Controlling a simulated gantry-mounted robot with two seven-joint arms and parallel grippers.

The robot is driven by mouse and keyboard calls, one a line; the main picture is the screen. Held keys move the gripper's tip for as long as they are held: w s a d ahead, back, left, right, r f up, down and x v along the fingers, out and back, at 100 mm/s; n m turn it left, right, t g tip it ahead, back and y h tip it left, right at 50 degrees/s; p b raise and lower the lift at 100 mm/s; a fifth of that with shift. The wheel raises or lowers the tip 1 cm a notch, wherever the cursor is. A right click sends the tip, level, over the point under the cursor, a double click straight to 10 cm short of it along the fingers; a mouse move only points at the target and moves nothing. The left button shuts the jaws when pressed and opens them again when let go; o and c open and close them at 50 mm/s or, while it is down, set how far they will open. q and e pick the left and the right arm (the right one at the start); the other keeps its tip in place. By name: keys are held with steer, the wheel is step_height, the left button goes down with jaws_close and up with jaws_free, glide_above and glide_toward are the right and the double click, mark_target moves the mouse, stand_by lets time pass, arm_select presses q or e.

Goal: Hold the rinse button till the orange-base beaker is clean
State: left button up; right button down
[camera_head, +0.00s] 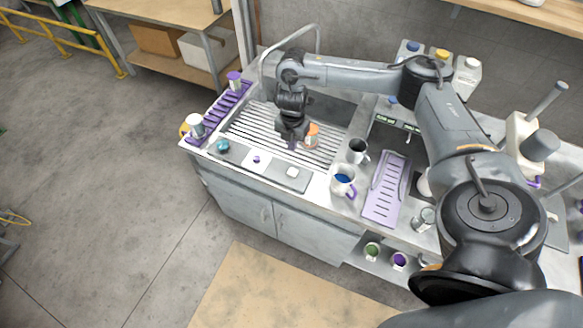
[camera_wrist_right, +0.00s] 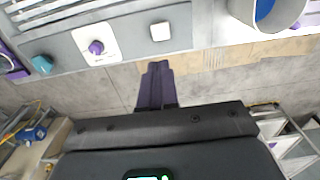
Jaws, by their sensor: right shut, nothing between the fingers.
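The beaker with an orange base (camera_head: 312,134) sits over the slatted sink rack, partly hidden behind my right gripper. It seems upside down, base up. I cannot tell how clean it is. The control panel (camera_head: 236,153) on the counter's front strip carries a teal knob (camera_head: 223,145), a purple knob (camera_head: 257,159) and a white square button (camera_head: 292,172). The wrist view shows the purple knob (camera_wrist_right: 96,47) and white button (camera_wrist_right: 161,31) too. No label tells which is the rinse button. My right gripper (camera_head: 292,146) is shut and empty, above the panel's back edge. My left gripper is out of view.
A grey mug (camera_head: 357,151) and a white mug with blue inside (camera_head: 343,181) stand right of the sink. A purple slotted tray (camera_head: 386,190) lies farther right. A tall curved faucet (camera_head: 318,40) rises behind the sink. A purple rack (camera_head: 222,108) lines its left side.

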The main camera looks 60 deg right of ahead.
steer(key=shift+f, duration=0.1)
glide_toward(292, 172)
step_height(292, 172, down, 6)
steer(key=shift+d+r+b, duration=0.1)
steer(key=shift+r+b, duration=0.05)
steer(key=shift+b, duration=0.3)
steer(key=shift+f, duration=0.55)
